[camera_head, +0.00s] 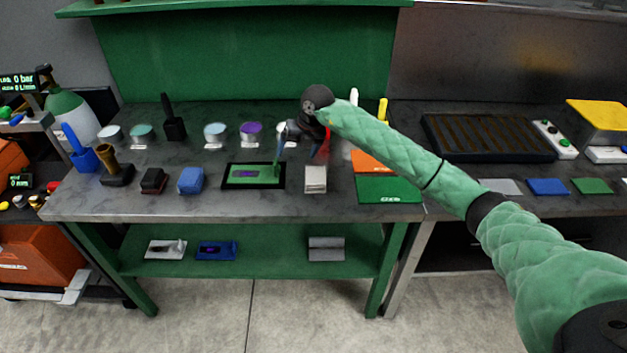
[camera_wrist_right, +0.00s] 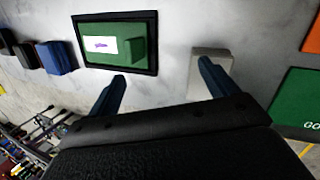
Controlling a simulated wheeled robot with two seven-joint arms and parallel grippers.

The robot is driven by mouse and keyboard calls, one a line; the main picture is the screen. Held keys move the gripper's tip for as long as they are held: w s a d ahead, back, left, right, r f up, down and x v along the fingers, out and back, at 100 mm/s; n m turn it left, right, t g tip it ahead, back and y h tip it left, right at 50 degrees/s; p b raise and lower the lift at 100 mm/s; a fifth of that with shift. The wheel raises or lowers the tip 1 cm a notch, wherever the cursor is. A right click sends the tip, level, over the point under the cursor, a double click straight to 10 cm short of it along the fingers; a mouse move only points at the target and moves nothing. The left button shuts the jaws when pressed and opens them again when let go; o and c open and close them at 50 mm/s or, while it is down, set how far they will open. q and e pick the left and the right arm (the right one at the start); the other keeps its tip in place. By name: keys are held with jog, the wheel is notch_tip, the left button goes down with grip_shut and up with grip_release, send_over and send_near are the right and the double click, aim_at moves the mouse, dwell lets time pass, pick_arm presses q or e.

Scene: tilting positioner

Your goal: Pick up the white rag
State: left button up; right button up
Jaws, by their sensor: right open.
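The white rag (camera_head: 316,180) looks like a small folded off-white block lying on the grey workbench, just right of a black-framed tray with a green pad. In the right wrist view the rag (camera_wrist_right: 197,82) lies partly behind one of my fingers. My right gripper (camera_head: 298,153) is open and empty above the bench, behind the rag and the tray in the head view. In its wrist view the fingers (camera_wrist_right: 162,72) stand apart, one below the tray and one overlapping the rag. Their height above the bench is hard to tell. My left gripper is out of view.
The tray (camera_head: 228,185) and a blue block (camera_head: 191,180) lie left of the rag. A green mat (camera_head: 388,190) and an orange one (camera_head: 371,161) lie to its right. Several round tubs stand behind.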

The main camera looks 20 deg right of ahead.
aim_at(315, 174)
jog(key=s+d+g+h, duration=0.1)
jog(key=s+d, duration=0.1)
jog(key=s+d+f+m+g+h, duration=0.1)
jog(key=d, duration=0.1)
jog(key=shift+s+d+f+m+h, duration=0.1)
jog(key=shift+s+d+m+h, duration=0.2)
jog(key=shift+s+h, duration=0.1)
jog(key=shift+s+d+g, duration=0.2)
jog(key=shift+s+g, duration=0.1)
jog(key=shift+f+m+p, duration=0.3)
jog(key=shift+f+m, duration=0.05)
jog(key=shift+m, duration=0.05)
jog(key=shift+w+a+f+p, duration=0.1)
jog(key=shift+f+p, duration=0.2)
jog(key=shift+f, duration=0.55)
jog(key=shift+f+p, duration=0.25)
jog(key=shift+p, duration=0.05)
jog(key=f+p, duration=0.2)
jog(key=f, duration=0.1)
jog(key=shift+w+a+f+p, duration=0.2)
jog(key=shift+f+p, duration=0.1)
jog(key=shift+p, duration=0.1)
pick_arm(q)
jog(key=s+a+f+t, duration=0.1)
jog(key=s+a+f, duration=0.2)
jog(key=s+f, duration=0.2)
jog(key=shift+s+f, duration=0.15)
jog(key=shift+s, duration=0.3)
pick_arm(e)
jog(key=shift+f, duration=0.65)
